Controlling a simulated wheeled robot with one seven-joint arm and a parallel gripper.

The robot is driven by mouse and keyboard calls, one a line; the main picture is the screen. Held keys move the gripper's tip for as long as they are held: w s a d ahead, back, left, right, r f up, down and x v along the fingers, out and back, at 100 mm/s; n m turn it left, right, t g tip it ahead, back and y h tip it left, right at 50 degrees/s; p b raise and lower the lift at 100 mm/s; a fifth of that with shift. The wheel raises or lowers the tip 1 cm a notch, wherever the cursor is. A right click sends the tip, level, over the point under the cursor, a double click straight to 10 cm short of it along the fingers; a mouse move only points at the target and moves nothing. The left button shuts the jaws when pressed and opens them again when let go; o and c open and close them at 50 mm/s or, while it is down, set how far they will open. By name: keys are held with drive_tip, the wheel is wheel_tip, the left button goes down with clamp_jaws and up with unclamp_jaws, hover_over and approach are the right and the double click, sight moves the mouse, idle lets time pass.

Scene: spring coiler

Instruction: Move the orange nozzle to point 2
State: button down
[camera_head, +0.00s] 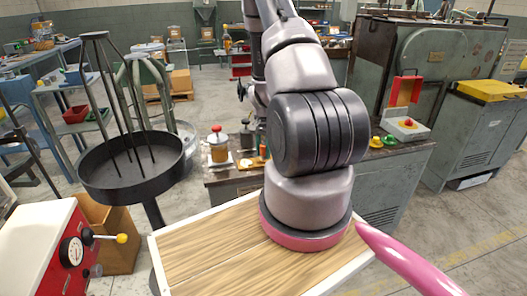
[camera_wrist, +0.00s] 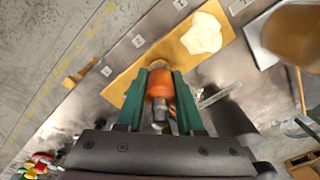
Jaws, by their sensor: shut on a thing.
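In the wrist view my gripper (camera_wrist: 160,80) has its green fingers shut on the orange nozzle (camera_wrist: 158,88). The nozzle has an orange body and a dark metal end pointing toward the wrist. It is over the lower part of a yellow-brown board (camera_wrist: 176,48) on the grey bench top. Whether it touches the board I cannot tell. Small pale number tags lie on the bench along the board's far side, one (camera_wrist: 138,41) that looks like a 2 and another (camera_wrist: 106,71) to its left.
A crumpled white cloth (camera_wrist: 202,34) lies on the board. A brush-like tool (camera_wrist: 82,75) lies left of it. In the head view a jar with a red knob (camera_head: 218,148) stands on the bench, left of my arm. Yellow and green buttons (camera_head: 380,142) are at its right.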

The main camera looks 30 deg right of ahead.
drive_tip(key=shift+f, duration=0.2)
drive_tip(key=shift+c, duration=2.3)
unclamp_jaws()
wheel_tip(320, 180, up, 24)
drive_tip(key=shift+f, duration=0.1)
